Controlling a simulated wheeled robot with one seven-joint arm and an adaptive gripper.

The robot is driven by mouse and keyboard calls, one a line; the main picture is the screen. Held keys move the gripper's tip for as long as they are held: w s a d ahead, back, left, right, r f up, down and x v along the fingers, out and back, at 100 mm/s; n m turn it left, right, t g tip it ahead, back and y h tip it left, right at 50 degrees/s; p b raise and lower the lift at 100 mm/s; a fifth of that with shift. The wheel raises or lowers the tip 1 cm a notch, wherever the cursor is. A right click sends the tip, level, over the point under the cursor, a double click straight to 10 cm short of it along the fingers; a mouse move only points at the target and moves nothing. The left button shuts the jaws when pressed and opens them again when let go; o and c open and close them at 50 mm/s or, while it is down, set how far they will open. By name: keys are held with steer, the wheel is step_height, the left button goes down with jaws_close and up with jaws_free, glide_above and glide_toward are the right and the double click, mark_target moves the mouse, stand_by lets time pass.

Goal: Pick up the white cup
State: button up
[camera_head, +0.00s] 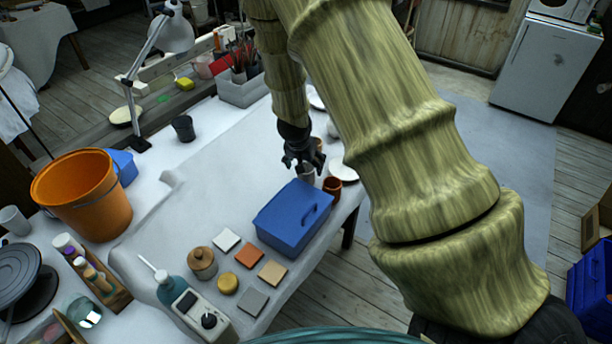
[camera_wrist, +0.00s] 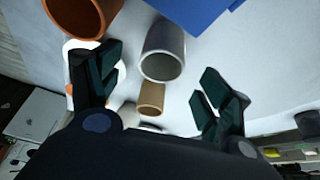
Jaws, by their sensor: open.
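A pale grey-white cup (camera_wrist: 163,52) lies between the spread fingers of my gripper (camera_wrist: 158,78) in the wrist view, with its round opening visible. The fingers appear apart from it on both sides. In the head view my gripper (camera_head: 302,162) is open over the table, and the pale cup (camera_head: 307,173) shows just below it, partly hidden by the fingers. Another whitish cup (camera_head: 14,221) stands at the far left edge of the table in the head view.
A blue box (camera_head: 291,216) is close to the pale cup. A terracotta cup (camera_head: 332,187) and a tan cup (camera_wrist: 151,98) are near it too. A white plate (camera_head: 344,173) lies by the table edge.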

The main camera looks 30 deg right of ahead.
steer(key=shift+p+x, duration=0.65)
steer(key=shift+x, duration=2)
steer(key=shift+a, duration=0.2)
steer(key=c, duration=1.2)
